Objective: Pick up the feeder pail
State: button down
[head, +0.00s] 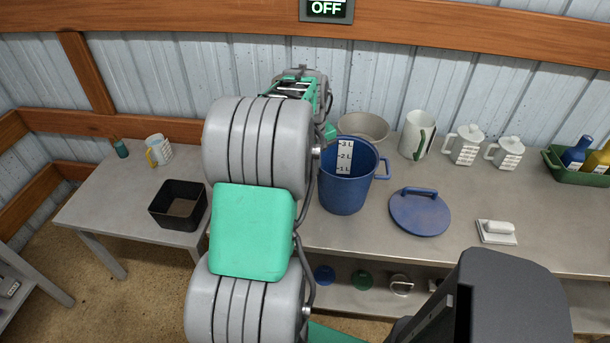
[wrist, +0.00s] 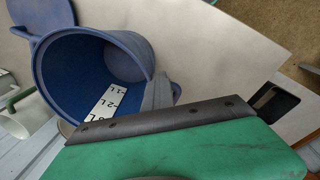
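The feeder pail appears to be the blue bucket (head: 345,185) with a white litre scale inside, upright and open-topped on the grey workbench. Its right handle shows in the head view; the left side is partly hidden by my arm. In the wrist view the pail (wrist: 75,62) fills the upper left. A second finger cannot be made out. The head view mostly hides the gripper behind my arm.
A blue lid (head: 419,212) lies right of the pail, and a beige bowl (head: 363,127) stands behind it. A white jug (head: 417,135) and lidded pots (head: 464,146) stand at the back right. A black open box (head: 178,206) sits on the left table.

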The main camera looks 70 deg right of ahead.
aim_at(325, 182)
jog(key=s, duration=0.3)
jog(key=shift+s+d+r+y, duration=0.1)
jog(key=shift+d+r+y, duration=0.1)
jog(key=shift+y, duration=0.2)
jog(key=s+a+r, duration=0.6)
jog(key=s+r, duration=0.1)
jog(key=s, duration=0.1)
jog(key=shift+s+a+h+b, duration=0.2)
jog(key=shift+a+h+b, duration=0.1)
jog(key=shift+b, duration=0.1)
jog(key=c, duration=2)
grip_release()
jog(key=shift+d+f, duration=0.1)
jog(key=shift+d, duration=0.2)
jog(key=shift+c, duration=0.2)
jog(key=shift+o, duration=1.4)
jog(key=shift+a, duration=0.15)
jog(key=o, duration=1.3)
